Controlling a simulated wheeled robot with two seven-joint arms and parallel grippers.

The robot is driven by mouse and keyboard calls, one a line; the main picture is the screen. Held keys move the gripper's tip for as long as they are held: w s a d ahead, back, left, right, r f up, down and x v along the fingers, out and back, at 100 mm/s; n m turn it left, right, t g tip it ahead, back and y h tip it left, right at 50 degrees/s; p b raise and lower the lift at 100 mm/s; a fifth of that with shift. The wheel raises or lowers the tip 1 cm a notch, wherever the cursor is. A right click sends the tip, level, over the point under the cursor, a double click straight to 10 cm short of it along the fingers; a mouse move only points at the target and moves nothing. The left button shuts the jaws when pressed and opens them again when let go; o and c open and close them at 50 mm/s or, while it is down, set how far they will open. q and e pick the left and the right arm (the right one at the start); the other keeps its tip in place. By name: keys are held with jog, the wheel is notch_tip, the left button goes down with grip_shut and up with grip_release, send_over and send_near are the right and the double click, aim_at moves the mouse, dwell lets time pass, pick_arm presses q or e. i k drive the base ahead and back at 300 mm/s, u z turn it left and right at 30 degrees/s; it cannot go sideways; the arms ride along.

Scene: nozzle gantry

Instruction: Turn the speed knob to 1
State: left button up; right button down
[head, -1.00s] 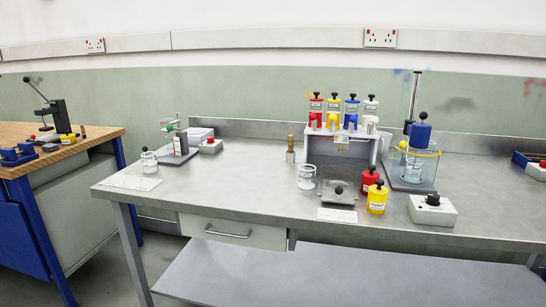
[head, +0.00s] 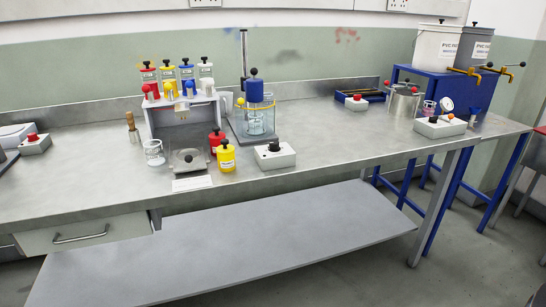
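A white control box (head: 283,158) with a black knob (head: 274,146) stands near the front edge of the steel bench, just in front of a stirrer stand. A second pale box (head: 431,130) with a small dark knob (head: 433,119) and a red and an orange part stands near the bench's right end. No label or scale is readable on either box, so I cannot tell which knob is the speed knob or where it points. Neither of my grippers is in view.
The stirrer stand holds a blue motor (head: 255,91) over a glass vessel (head: 258,121). Yellow (head: 226,158) and red (head: 216,142) bottles stand left of the nearer box. A steel pot (head: 403,104) is farther right. The bench (head: 335,135) is clear between the boxes.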

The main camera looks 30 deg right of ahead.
aim_at(274, 144)
jog(key=k, duration=0.6)
jog(key=z, duration=0.6)
jog(key=i, duration=0.85)
jog(key=z, duration=0.1)
